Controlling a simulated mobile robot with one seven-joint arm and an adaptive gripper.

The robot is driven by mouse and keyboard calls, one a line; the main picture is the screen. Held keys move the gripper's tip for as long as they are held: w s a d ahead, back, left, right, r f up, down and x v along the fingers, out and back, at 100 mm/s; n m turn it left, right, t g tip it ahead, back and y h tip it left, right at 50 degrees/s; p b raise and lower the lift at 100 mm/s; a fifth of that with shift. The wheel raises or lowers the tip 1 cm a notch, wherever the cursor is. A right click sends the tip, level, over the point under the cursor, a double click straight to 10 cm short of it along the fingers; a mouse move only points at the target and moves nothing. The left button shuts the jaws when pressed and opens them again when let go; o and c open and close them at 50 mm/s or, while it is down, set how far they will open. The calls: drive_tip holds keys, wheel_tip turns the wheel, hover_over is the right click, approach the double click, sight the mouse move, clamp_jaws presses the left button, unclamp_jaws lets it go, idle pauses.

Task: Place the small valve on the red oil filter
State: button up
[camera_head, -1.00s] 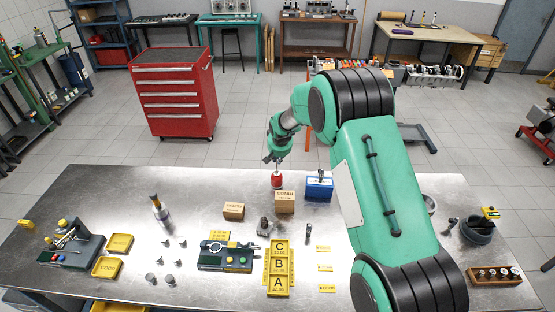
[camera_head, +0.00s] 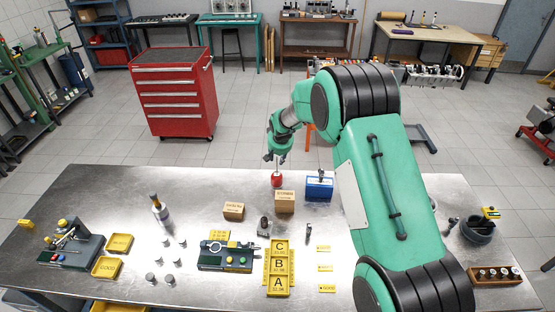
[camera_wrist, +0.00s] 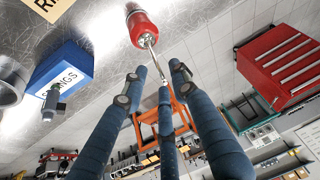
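The red oil filter (camera_head: 277,181) stands upright near the far edge of the metal table, and also shows at the top of the wrist view (camera_wrist: 143,30). The small valve (camera_wrist: 152,50), a thin silver stem with a wider pale head, stands with its head on the filter's top and its stem toward my gripper. The stem also shows faintly in the head view. My gripper (camera_head: 276,158) is directly above the filter. In the wrist view its three blue-grey fingers (camera_wrist: 160,76) are spread around the stem's end, with visible gaps; it looks open.
A blue box (camera_head: 319,190) stands just right of the filter, and a cardboard box (camera_head: 285,203) stands in front of it. Another small box (camera_head: 234,211) is to the left. Table space left of the filter is clear.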

drive_tip(key=a+v, duration=0.1)
drive_tip(key=v, duration=0.9)
drive_tip(key=shift+d+r+b, duration=0.2)
drive_tip(key=shift+d+b, duration=0.1)
drive_tip(key=shift+d, duration=0.2)
drive_tip(key=shift+s, duration=0.1)
drive_tip(key=s+d+r+m, duration=0.1)
drive_tip(key=s+d+r, duration=0.6)
drive_tip(key=s+r, duration=0.4)
drive_tip(key=s+d+r, duration=0.8)
drive_tip(key=s+r, duration=0.3)
drive_tip(key=s+d, duration=0.3)
drive_tip(key=s, duration=0.8)
drive_tip(key=s+d, duration=0.2)
drive_tip(key=s, duration=0.9)
drive_tip(key=s+d+r+m+h, duration=0.1)
drive_tip(key=s+d, duration=0.2)
drive_tip(key=s, duration=0.8)
drive_tip(key=shift+s+d+t, duration=0.3)
drive_tip(key=shift+s+d, duration=0.05)
drive_tip(key=shift+s, duration=0.05)
